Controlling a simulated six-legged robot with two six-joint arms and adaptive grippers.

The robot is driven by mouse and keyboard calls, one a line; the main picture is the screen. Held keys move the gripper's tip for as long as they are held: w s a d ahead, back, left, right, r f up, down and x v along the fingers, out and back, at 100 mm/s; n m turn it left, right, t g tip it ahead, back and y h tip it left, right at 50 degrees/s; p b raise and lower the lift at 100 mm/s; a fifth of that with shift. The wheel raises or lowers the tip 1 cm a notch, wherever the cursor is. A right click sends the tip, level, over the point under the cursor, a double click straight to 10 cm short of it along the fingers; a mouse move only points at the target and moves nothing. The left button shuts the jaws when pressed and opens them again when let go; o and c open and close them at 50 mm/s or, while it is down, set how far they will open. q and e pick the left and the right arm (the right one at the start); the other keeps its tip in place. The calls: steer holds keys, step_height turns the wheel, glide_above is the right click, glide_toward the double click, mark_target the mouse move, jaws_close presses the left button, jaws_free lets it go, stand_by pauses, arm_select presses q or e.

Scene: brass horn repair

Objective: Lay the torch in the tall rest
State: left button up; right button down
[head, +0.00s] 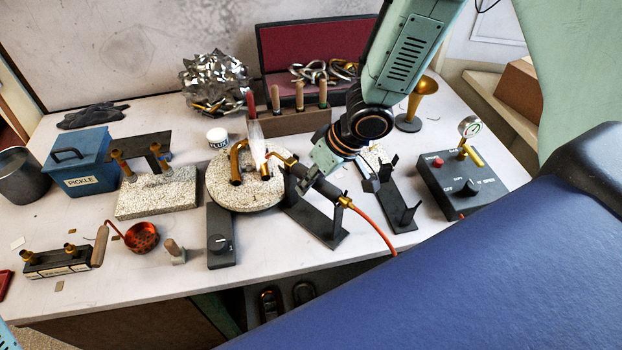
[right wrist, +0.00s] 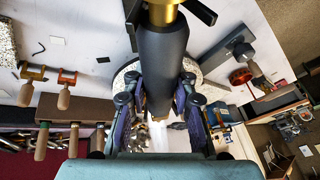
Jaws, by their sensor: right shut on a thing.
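My right gripper (head: 318,166) comes down from the upper right and is shut on the torch (head: 331,190). The torch has a dark handle, a brass nozzle pointing left and an orange hose. A pale flame (head: 257,143) shows near its nozzle tip. In the right wrist view the torch handle (right wrist: 162,65) runs between the fingers (right wrist: 158,105). A dark rest (head: 325,236) stands under the torch, an upright close to its brass collar; I cannot tell whether they touch. Another dark rest with two uprights (head: 408,214) stands empty to the right. My left gripper is not in view.
A round speckled soldering plate (head: 222,189) with brass tubes lies left of the torch. A dark control box with a gauge (head: 448,188) is at the right.

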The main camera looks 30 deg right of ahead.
steer(key=shift+w+a, duration=0.15)
steer(key=shift+a, duration=0.15)
steer(key=shift+d, duration=0.1)
steer(key=shift+d, duration=0.2)
steer(key=c, duration=1.3)
jaws_free()
steer(key=shift+a+f, duration=0.1)
steer(key=shift+a, duration=0.1)
steer(key=o, duration=0.3)
steer(key=shift+d, duration=0.2)
steer(key=shift+o, duration=0.3)
steer(key=shift+s, duration=0.2)
